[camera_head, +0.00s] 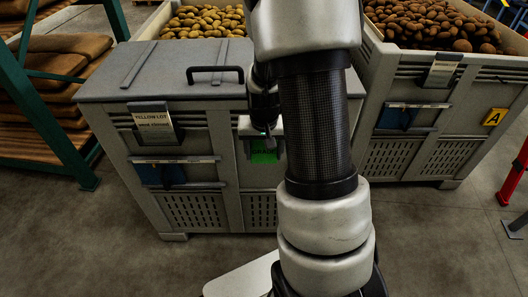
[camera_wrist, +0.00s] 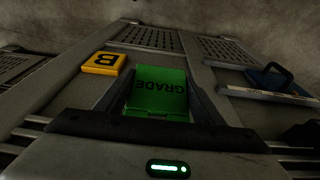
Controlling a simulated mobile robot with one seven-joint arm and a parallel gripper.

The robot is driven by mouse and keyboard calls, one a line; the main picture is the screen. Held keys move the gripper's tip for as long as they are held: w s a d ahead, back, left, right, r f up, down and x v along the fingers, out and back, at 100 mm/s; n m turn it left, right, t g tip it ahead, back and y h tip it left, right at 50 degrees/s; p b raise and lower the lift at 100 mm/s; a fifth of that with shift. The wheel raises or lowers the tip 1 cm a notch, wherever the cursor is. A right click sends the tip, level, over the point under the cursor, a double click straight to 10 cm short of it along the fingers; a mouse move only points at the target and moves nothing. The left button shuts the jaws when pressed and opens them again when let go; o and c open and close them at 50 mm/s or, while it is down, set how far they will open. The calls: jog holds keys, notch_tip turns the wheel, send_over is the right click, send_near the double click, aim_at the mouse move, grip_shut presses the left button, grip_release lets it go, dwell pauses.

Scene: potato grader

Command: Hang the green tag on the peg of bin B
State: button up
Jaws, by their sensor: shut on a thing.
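The green tag (camera_wrist: 159,92), marked GRADE, is between the two fingers of my gripper (camera_wrist: 160,80) in the wrist view, its lettering upside down. Its green face (camera_head: 264,156) also shows below my gripper (camera_head: 263,138) in the head view. My gripper is shut on the tag, in front of the grey bin B (camera_head: 210,178). The yellow B plate (camera_wrist: 103,63) is on the bin front, left of the tag in the wrist view; I do not see it in the head view. I cannot make out the peg, nor whether the tag touches the bin.
Bin B has a grey lid (camera_head: 150,72) with a black handle (camera_head: 215,70), and a "yellow lot" card (camera_head: 153,122) with a blue item (camera_head: 162,174) below. Bin A (camera_head: 405,120), with a yellow A plate (camera_head: 494,117), stands right. A green rack (camera_head: 50,120) of sacks stands left.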

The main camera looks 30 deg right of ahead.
jog(key=o, duration=1.2)
jog(key=shift+r, duration=0.1)
jog(key=p+v, duration=0.5)
jog(key=v, duration=1.2)
jog(key=s+a+r+n+t+y, duration=0.1)
jog(key=s+a+r+n+t, duration=0.3)
jog(key=s+a+r, duration=0.85)
jog(key=shift+n+g, duration=0.3)
jog(key=shift+n, duration=0.3)
jog(key=r+p, duration=0.6)
jog(key=s+r+p, duration=0.1)
jog(key=r+p, duration=0.6)
jog(key=d+r+p, duration=0.1)
jog(key=r+p, duration=0.5)
jog(key=r, duration=0.1)
jog(key=shift+s+r, duration=0.2)
jog(key=shift+s, duration=0.15)
